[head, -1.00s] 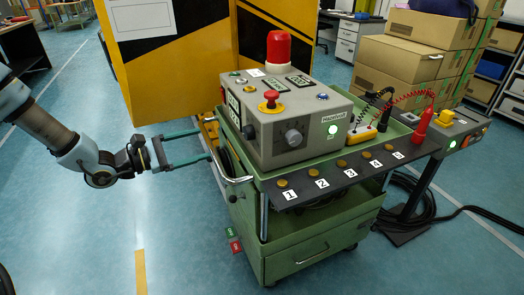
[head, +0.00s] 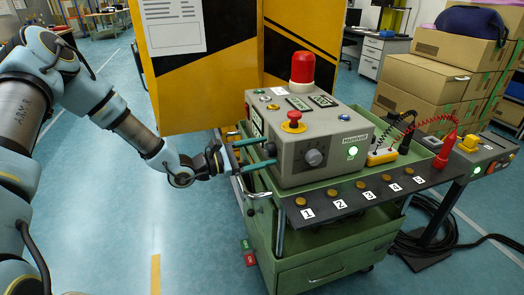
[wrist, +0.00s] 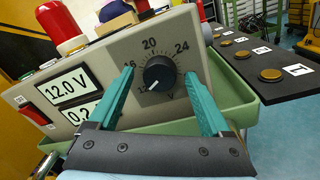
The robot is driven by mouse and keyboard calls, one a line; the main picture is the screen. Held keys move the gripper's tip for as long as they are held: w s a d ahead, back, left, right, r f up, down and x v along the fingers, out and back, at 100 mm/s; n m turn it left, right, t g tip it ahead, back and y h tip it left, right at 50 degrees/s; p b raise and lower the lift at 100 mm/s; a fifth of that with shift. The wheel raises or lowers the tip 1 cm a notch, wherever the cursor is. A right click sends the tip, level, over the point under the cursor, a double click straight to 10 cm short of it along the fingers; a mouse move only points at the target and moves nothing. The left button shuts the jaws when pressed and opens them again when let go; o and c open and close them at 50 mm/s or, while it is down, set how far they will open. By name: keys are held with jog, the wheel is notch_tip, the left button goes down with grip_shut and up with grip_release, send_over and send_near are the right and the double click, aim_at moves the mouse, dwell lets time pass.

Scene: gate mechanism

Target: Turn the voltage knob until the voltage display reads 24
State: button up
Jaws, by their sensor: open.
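The voltage knob (wrist: 159,73) is black with a white pointer line, on a dial with marks including 20 and 24. Its pointer aims to the lower left in the wrist view. The knob also shows on the grey control box in the head view (head: 314,157). The voltage display (wrist: 67,87) reads 12.0 V. My gripper (wrist: 160,80) has two teal fingers, open on both sides of the knob in the picture; I cannot tell whether they touch it. In the head view my gripper (head: 272,154) is at the box's left front.
A second display (wrist: 83,111) is below the voltage display, partly hidden by my finger. A red switch (wrist: 34,115) is beside it. A red emergency button (head: 293,121) and red lamp (head: 303,67) stand on the box. A shelf with numbered buttons (head: 361,189) runs along the front.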

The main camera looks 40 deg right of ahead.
jog(key=shift+c, duration=0.2)
grip_shut()
dwell(0.6)
